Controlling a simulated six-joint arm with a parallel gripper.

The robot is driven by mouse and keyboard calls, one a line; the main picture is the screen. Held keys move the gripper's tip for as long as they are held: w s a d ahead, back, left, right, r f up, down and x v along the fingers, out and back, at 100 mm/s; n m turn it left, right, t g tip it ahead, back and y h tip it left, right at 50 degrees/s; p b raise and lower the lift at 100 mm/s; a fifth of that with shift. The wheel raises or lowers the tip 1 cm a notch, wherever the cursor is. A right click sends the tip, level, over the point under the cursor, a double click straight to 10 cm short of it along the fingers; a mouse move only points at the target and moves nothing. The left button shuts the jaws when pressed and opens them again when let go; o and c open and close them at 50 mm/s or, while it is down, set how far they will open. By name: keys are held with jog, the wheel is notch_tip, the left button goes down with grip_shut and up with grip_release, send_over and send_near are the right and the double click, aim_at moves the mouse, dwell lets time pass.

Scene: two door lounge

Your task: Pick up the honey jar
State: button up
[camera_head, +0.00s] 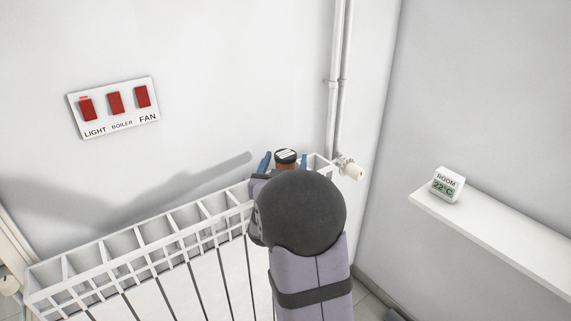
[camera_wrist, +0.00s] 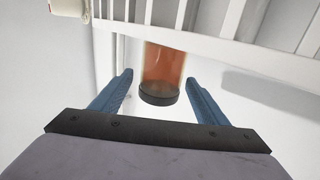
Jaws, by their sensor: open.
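The honey jar (camera_head: 286,157), amber with a dark lid that has a white mark on top, is at the right end of the white radiator's top (camera_head: 180,228). My arm hides its lower part in the head view. In the wrist view the jar (camera_wrist: 164,66) stands between the two blue fingers of my gripper (camera_wrist: 158,76), with a gap on each side. My gripper (camera_head: 285,162) is open around the jar in the head view, a finger on either side of it.
A radiator valve (camera_head: 351,169) and vertical pipes (camera_head: 337,80) stand just right of the jar. The wall is close behind it, with a switch panel (camera_head: 114,107) at left. A shelf (camera_head: 490,238) at right bears a room thermometer (camera_head: 447,185).

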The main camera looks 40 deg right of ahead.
jog(key=shift+w+d, duration=0.3)
jog(key=shift+w, duration=0.05)
jog(key=c, duration=1.5)
jog(key=shift+r, duration=5.1)
